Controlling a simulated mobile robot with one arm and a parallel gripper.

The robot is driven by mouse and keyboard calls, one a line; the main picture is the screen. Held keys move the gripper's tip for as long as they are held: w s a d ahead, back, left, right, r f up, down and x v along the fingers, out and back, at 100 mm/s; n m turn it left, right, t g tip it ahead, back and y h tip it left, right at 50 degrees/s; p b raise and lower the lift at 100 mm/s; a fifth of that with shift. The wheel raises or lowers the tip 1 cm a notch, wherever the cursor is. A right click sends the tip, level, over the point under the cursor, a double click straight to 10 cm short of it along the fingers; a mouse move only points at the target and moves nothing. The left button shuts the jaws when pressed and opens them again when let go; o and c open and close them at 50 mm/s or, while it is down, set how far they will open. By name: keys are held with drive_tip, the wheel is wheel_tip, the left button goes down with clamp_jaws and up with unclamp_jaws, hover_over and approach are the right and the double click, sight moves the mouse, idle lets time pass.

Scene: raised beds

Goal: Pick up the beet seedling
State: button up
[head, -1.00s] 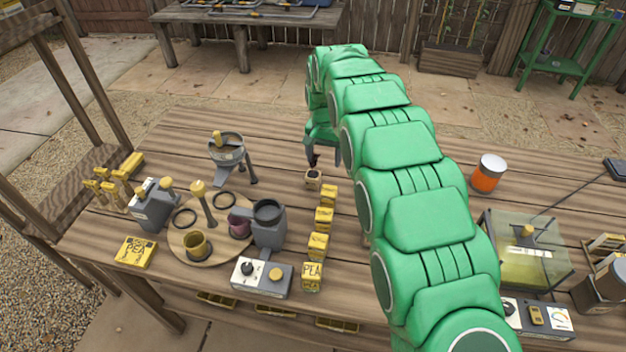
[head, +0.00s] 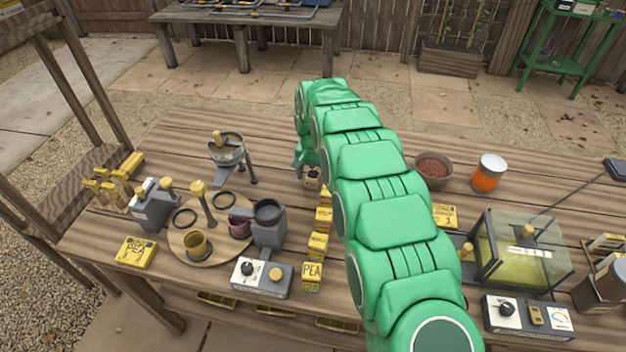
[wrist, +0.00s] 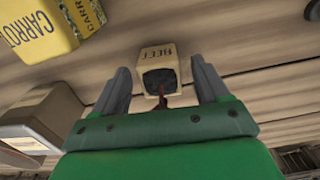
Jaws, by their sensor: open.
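The beet seedling is in a small tan pot labelled BEET, which shows in the wrist view (wrist: 155,56) with dark soil and a thin dark red stem. In the head view the pot (head: 312,181) stands on the wooden bench at the far end of a row of small yellow pots, partly hidden by my wrist. My gripper (wrist: 162,78) is open, with one grey finger on each side of the pot. Gaps show between the fingers and the pot, and I cannot tell whether either touches it. In the head view my fingers are mostly hidden.
A yellow CARROT pot (wrist: 38,28) is close by on the left in the wrist view. The yellow row ends in a PEA pot (head: 312,277). A grey funnel stand (head: 227,150) is left of the beet pot. A brown bowl (head: 433,168) and orange jar (head: 489,173) are to the right.

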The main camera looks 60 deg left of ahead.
drive_tip(key=shift+f, duration=0.4)
drive_tip(key=c, duration=1.1)
drive_tip(key=shift+o, duration=0.2)
drive_tip(key=shift+r, duration=1.75)
drive_tip(key=s+d+r, duration=0.6)
drive_tip(key=d+r, duration=0.3)
drive_tip(key=d, duration=0.3)
drive_tip(key=shift+d+r, duration=0.3)
